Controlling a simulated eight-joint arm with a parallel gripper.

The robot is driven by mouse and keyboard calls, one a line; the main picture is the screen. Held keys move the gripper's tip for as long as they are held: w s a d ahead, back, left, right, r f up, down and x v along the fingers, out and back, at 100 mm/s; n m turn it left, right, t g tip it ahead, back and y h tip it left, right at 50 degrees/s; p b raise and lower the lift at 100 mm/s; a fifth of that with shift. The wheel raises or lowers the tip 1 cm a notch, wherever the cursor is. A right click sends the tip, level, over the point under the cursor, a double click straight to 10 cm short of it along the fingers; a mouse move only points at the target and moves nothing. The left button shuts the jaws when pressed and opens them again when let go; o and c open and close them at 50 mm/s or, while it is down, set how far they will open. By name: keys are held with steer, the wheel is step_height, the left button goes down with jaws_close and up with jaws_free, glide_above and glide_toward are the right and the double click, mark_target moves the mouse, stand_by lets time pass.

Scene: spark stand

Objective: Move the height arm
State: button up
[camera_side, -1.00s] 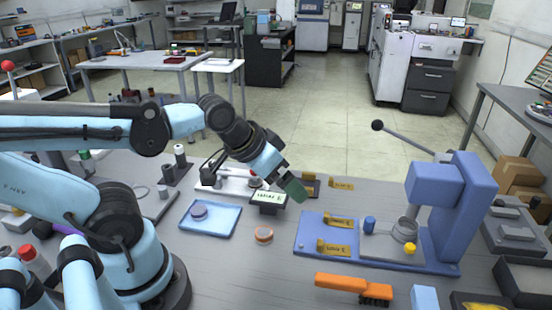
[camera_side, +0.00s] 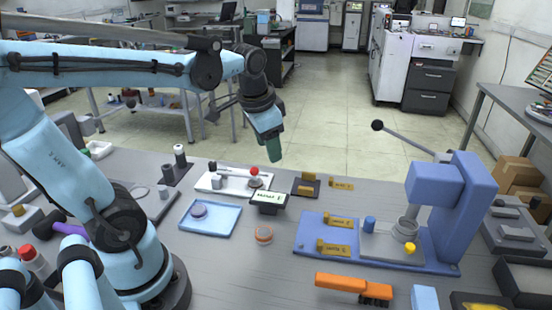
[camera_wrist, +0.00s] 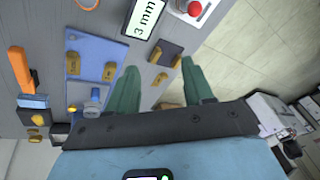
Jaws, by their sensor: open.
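The blue stand (camera_side: 474,205) stands at the right of the bench on a blue base plate (camera_side: 312,222). A long lever (camera_side: 408,140) with a black ball end rises from its top toward the left; I cannot tell whether this is the height arm. A small display (camera_side: 268,198) lies left of the plate; in the wrist view the display (camera_wrist: 144,18) reads 3 mm. My gripper (camera_side: 274,153) has green fingers, points down and is high above the back of the bench, left of the lever. In the wrist view my gripper (camera_wrist: 159,66) is open and empty.
A white fixture with a red ball (camera_side: 254,171) stands behind the display. A blue tray (camera_side: 210,225) and a round orange-rimmed piece (camera_side: 264,235) lie left of the plate. An orange tool (camera_side: 345,285) lies in front. Brown tagged blocks (camera_side: 306,184) sit behind the plate.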

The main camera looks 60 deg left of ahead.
mark_target(254, 168)
steer(key=a+g, duration=0.3)
steer(key=a, duration=0.4)
steer(key=shift+m, duration=0.4)
steer(key=shift+w+a+f, duration=0.15)
steer(key=shift+a+f, duration=0.15)
steer(key=shift+f, duration=1.55)
steer(key=shift+w+a+f, duration=0.2)
steer(key=shift+a+f, duration=0.05)
steer(key=shift+f, duration=1.65)
steer(key=shift+w+a+f, duration=0.15)
steer(key=shift+a+f, duration=0.15)
steer(key=shift+f, duration=1.55)
jaws_close()
